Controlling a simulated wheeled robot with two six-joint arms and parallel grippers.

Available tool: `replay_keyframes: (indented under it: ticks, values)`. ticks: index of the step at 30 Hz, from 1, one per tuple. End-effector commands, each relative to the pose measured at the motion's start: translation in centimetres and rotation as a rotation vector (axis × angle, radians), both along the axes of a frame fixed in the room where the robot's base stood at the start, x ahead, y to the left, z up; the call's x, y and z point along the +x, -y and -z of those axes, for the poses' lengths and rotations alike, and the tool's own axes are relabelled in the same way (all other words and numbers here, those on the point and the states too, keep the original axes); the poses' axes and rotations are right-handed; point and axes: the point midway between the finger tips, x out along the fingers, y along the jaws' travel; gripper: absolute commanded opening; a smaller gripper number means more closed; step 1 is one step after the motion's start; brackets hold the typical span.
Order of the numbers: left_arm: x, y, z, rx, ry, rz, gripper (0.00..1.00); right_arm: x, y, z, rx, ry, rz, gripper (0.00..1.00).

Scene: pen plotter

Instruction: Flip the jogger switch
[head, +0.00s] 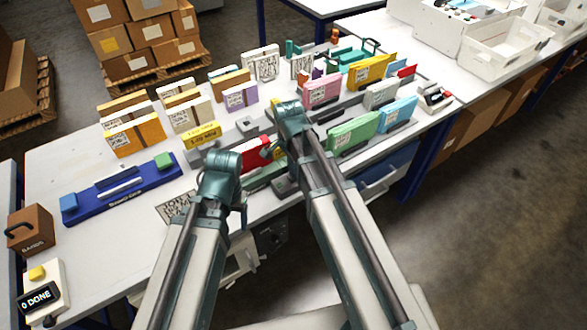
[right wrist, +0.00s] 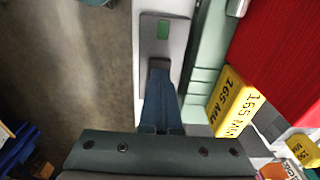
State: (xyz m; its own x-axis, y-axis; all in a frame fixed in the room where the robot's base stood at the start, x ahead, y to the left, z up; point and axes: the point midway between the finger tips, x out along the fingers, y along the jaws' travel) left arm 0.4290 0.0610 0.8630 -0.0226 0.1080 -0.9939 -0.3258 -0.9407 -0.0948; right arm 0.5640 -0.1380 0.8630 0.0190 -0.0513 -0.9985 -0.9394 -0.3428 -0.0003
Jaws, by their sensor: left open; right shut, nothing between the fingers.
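In the right wrist view a flat grey switch box (right wrist: 150,50) has a green rectangle (right wrist: 163,29) and a dark piece at the tips of my right gripper (right wrist: 159,66). The fingers are shut and empty, over the near end of the box; I cannot tell whether they touch it. In the head view the grey box (head: 284,187) sits at the table's front edge, by the green jogger (head: 262,178). My right gripper (head: 272,150) hangs above the jogger area, partly hidden by its arm. My left gripper (head: 236,195) is open, left of the box.
Beside the switch are a red pack (head: 255,153) and, in the right wrist view, a yellow 165 MM block (right wrist: 235,103). Several upright packs crowd the table behind. A blue rack (head: 122,190) stands left. Floor lies beyond the front edge.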

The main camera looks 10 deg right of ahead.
Motion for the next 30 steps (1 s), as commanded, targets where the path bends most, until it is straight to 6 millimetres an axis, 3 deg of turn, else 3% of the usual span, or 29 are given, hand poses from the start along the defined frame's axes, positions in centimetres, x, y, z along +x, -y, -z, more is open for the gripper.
replay_keyframes:
  ticks: [15,30]
  values:
    - [0.0,0.0,-0.2,0.000,0.000,0.000,0.72,0.5,1.7,-0.2,-0.007,-0.001,0.005,0.00]
    - [0.0,0.0,-0.7,0.000,0.000,0.000,0.72,0.6,1.8,-0.7,-0.003,0.000,0.003,0.00]
